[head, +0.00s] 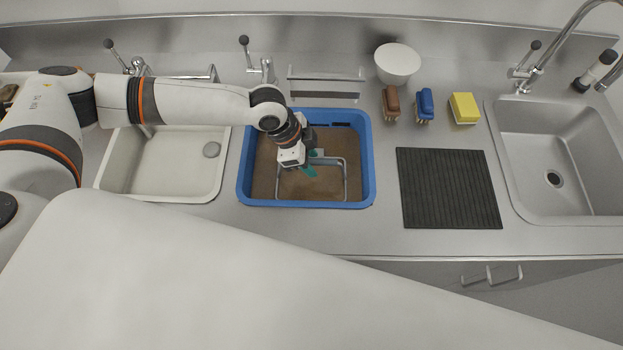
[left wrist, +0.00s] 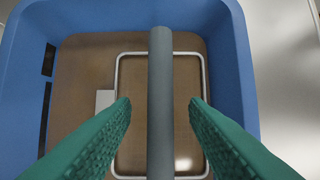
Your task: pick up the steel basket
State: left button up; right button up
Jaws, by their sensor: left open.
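The steel basket (head: 346,182) shows as a thin pale rounded frame inside the blue tub (head: 369,165), above or in brown murky contents. In the left wrist view its frame (left wrist: 118,78) is seen from above, with a grey handle bar (left wrist: 161,75) crossing over it. My left gripper (head: 311,170) is over the tub, with its green fingers open. In the left wrist view the fingers (left wrist: 160,105) lie on either side of the bar, with gaps on both sides. The basket's lower part is hidden. My right gripper is not in view.
A white sink (head: 165,175) is left of the tub. A black ribbed mat (head: 450,190), brown brush (head: 390,103), blue brush (head: 425,103), yellow sponge (head: 464,108) and white bowl (head: 397,64) are to its right. A steel sink (head: 553,140) is at far right.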

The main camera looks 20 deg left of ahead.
pick_arm(q)
jog(key=shift+x, duration=1.15)
jog(key=shift+w+d+f, duration=0.1)
jog(key=shift+d+f, duration=0.1)
jog(key=shift+f, duration=0.1)
jog(key=shift+f, duration=0.2)
grip_shut()
